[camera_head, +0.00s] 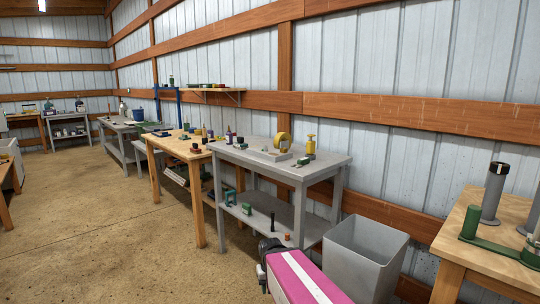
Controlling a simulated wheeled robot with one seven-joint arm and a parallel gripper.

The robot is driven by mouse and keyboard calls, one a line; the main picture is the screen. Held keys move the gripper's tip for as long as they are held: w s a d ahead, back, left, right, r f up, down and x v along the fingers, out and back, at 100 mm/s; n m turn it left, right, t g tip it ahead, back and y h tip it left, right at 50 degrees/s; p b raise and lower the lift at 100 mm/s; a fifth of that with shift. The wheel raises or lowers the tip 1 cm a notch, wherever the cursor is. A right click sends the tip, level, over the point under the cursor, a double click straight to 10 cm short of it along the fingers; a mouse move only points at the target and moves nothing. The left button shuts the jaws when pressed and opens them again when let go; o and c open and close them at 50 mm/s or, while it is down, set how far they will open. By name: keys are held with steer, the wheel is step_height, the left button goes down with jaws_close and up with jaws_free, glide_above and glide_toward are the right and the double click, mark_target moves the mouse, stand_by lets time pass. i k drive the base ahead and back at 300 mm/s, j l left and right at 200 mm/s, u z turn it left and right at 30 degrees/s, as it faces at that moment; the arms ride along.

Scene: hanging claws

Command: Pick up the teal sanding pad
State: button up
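I cannot single out the teal sanding pad with certainty. A small dark green item (302,161) lies near the front right of the grey workbench top (325,165). A small green block (247,208) lies on that bench's lower shelf (262,212), beside a green clamp-like item (230,198). All are too small to identify surely. My magenta and white arm link shows at the bottom centre, with a dark joint at its far end. My gripper's fingers do not show, so I see no contact with any item.
A grey open bin (366,250) stands right of my arm, by the wall. A wooden table (460,240) with a green item and grey cylinders is at right. A yellow tape roll (283,140) and a yellow bottle (310,146) stand on the grey bench. Floor at left is clear.

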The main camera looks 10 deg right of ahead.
mark_target(240, 144)
steer(key=i+j+z, duration=0.15)
steer(key=i+j, duration=0.25)
steer(key=i+j+z, duration=0.2)
steer(key=i+j, duration=0.15)
steer(key=j, duration=0.25)
